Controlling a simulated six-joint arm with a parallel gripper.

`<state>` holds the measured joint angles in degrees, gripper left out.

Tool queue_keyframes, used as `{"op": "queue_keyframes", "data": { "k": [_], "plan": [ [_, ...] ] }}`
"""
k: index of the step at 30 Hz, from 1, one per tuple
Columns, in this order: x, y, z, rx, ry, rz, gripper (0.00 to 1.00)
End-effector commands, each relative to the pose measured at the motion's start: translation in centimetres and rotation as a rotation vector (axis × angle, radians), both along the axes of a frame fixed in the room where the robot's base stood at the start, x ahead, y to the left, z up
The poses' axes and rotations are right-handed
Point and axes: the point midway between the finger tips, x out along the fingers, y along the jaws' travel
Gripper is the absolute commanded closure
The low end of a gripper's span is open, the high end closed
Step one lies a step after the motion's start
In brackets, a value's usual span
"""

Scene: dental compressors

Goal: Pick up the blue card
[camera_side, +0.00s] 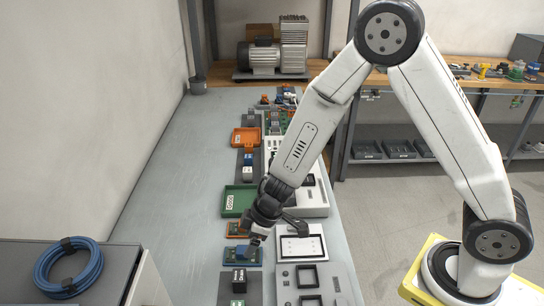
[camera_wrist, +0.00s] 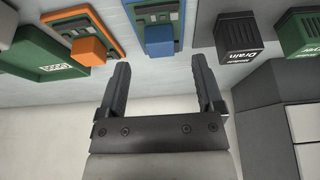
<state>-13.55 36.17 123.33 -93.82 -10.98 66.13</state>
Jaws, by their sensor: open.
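The blue card (camera_side: 240,259) lies on the grey bench at the front left, just below my gripper (camera_side: 254,242) in the side view. In the wrist view the blue card (camera_wrist: 175,18) has a blue block (camera_wrist: 158,42) standing out from it. My gripper (camera_wrist: 160,65) is open, and nothing is between its fingers. The blue block lies ahead of the gap between the fingertips, apart from them. In the side view my gripper hides part of the card.
An orange card (camera_wrist: 88,22) with an orange block and a green tray (camera_wrist: 28,58) lie to the left. A dark block labelled Drain (camera_wrist: 240,35) and a green block (camera_wrist: 298,32) stand to the right. The bench's left side (camera_side: 180,185) is clear.

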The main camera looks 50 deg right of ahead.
Motion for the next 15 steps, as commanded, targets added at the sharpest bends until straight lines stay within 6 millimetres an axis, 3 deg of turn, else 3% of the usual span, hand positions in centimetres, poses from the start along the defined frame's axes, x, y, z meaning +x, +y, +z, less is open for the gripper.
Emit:
{"op": "queue_keyframes", "data": {
  "k": [15],
  "plan": [
    [1.1, 1.1, -3.4, -0.001, 0.001, 0.000, 0.15]
  ]
}}
